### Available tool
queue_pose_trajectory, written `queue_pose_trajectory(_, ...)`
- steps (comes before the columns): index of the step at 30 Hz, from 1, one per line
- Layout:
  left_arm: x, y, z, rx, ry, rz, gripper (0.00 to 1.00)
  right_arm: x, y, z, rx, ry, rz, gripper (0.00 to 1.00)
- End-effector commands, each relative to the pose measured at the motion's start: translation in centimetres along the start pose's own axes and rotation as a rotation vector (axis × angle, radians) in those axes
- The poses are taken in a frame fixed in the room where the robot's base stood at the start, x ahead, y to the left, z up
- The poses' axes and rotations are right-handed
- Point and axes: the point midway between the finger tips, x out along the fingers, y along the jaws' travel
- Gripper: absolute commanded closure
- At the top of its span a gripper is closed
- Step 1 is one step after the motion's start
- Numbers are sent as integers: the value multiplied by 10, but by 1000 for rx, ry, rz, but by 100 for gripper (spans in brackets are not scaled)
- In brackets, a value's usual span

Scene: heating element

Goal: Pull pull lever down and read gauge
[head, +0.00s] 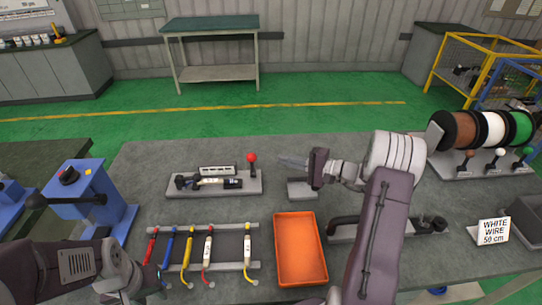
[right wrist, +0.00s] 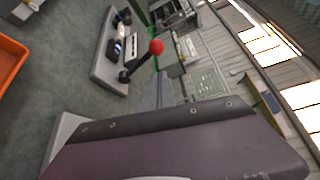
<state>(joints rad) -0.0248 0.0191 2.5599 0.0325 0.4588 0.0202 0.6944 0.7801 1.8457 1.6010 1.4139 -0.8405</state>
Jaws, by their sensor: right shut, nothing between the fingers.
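The pull lever (head: 251,160) has a red ball knob and stands upright at the right end of a grey-based device (head: 215,187) mid-table. A white-faced panel, likely the gauge (head: 218,170), sits on that device; its reading is too small to tell. The red knob also shows in the right wrist view (right wrist: 156,47), with the device base (right wrist: 103,60) behind it. My right gripper (head: 282,161) is shut and empty, pointing left, a short way right of the lever and apart from it. My left gripper (head: 160,283) is low at the left, its jaws unclear.
An orange tray (head: 300,250) lies in front, with a rack of coloured wires (head: 200,266) to its left. A blue machine (head: 80,195) stands at the left. Wire spools (head: 490,128) and a "WHITE WIRE 50 cm" sign (head: 493,231) are at the right.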

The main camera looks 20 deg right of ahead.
Motion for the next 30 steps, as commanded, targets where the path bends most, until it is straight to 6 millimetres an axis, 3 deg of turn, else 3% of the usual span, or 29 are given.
queue_pose_trajectory(9, -11, 0, -1, 0, 0, 0, 64, 62, -1, 2, -1, -5, 2, 100)
queue_pose_trajectory(13, -13, 0, -1, 0, 0, 0, 64, 80, -1, 1, -1, -3, 1, 100)
queue_pose_trajectory(19, -14, 0, -1, 0, 0, 0, 64, 92, -1, 1, -1, -2, 0, 100)
queue_pose_trajectory(30, -12, 0, -1, 0, 0, 0, 64, 92, 0, 0, -1, -1, 0, 100)
